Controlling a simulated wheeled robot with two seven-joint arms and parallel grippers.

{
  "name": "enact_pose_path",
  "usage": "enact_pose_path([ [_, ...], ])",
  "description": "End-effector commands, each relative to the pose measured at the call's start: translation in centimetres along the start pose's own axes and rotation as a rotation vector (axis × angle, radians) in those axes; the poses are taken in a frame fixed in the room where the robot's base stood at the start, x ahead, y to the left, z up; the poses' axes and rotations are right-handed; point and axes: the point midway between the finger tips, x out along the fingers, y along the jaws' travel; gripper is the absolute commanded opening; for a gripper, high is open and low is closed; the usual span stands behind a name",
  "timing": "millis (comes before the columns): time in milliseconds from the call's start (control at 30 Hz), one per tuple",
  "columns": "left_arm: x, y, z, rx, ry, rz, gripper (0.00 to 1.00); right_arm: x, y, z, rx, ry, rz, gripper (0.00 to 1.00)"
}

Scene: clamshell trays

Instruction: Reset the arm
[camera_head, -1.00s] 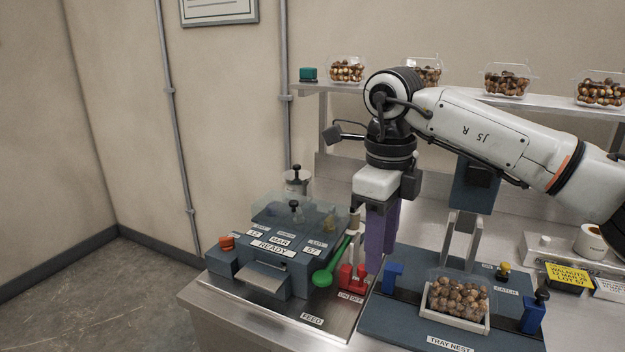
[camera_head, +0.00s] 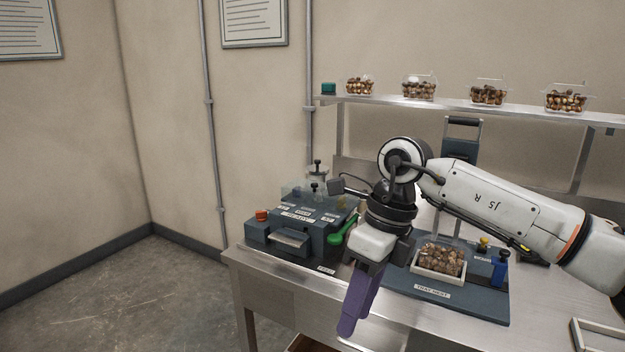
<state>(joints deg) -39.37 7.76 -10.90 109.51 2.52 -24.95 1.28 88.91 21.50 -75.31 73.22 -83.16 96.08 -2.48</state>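My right arm comes in from the right, and its gripper (camera_head: 357,305) hangs down in front of the bench's front edge, with its purple fingers overlapping in this view. I see nothing held, but I cannot tell if a gap lies between the fingers. The gripper is apart from the blue-grey machine (camera_head: 289,240) on its left and the tray nest (camera_head: 431,290) on its right. A clear tray of nuts (camera_head: 442,259) sits in the nest. My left gripper is not in view.
The steel bench (camera_head: 540,315) has bare room at the right front, beside a pale tray (camera_head: 597,335) at the edge. A green-knobbed lever (camera_head: 335,239) stands close behind the gripper. A shelf (camera_head: 430,102) with several nut-filled clamshells runs along the back.

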Motion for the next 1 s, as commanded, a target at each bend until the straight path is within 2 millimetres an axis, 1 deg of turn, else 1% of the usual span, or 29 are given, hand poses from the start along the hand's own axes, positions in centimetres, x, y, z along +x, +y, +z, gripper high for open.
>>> enact_pose_path([
  [33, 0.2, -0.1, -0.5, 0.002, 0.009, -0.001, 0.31, 1.2, 1.2, 0.6, -0.010, -0.024, 0.051, 0.35],
  [67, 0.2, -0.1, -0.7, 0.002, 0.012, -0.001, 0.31, 1.8, 2.0, 1.0, -0.014, -0.041, 0.083, 0.35],
  [167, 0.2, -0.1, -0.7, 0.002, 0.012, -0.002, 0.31, 4.1, 5.1, 2.4, -0.021, -0.111, 0.211, 0.35],
  [200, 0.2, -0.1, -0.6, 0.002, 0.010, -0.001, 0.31, 5.0, 6.6, 3.1, -0.019, -0.147, 0.277, 0.35],
  [267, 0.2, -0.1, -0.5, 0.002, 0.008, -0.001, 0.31, 6.3, 9.3, 4.2, -0.007, -0.212, 0.396, 0.35],
  [300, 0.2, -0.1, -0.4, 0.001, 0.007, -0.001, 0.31, 7.0, 11.3, 5.0, 0.010, -0.263, 0.488, 0.35],
  [367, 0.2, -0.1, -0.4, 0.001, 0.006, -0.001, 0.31, 7.5, 14.4, 6.4, 0.053, -0.351, 0.644, 0.35],
  [400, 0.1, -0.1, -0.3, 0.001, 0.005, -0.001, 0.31, 7.4, 16.3, 7.2, 0.095, -0.414, 0.752, 0.35],
  [500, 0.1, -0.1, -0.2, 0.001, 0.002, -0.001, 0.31, 6.2, 19.2, 9.1, 0.244, -0.570, 1.011, 0.35],
  [533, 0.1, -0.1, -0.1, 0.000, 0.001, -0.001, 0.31, 5.6, 19.6, 9.6, 0.297, -0.615, 1.085, 0.35],
  [600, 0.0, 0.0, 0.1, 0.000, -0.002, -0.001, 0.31, 4.5, 19.5, 10.4, 0.445, -0.716, 1.248, 0.35],
  [667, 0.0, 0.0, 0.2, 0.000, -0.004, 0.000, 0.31, 3.8, 18.5, 10.8, 0.592, -0.795, 1.374, 0.35],
  [733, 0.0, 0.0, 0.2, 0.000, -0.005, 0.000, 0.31, 3.5, 16.3, 10.7, 0.786, -0.881, 1.508, 0.35],
  [767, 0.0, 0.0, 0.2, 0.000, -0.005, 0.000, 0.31, 3.6, 15.2, 10.5, 0.876, -0.913, 1.558, 0.35],
  [800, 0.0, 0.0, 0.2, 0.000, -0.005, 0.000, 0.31, 4.1, 13.4, 10.0, 1.002, -0.956, 1.619, 0.35],
  [867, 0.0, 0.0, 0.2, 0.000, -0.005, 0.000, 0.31, 5.4, 10.6, 8.8, 1.206, -1.010, 1.698, 0.35],
  [900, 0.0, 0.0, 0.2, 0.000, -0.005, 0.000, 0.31, 6.7, 8.6, 7.7, 1.348, -1.040, 1.740, 0.35],
  [967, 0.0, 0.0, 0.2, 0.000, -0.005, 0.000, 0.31, 9.2, 5.8, 5.5, 1.572, -1.078, 1.786, 0.35],
  [1000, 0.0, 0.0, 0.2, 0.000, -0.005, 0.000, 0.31, 11.2, 4.2, 3.7, 1.726, -1.094, 1.806, 0.35],
])
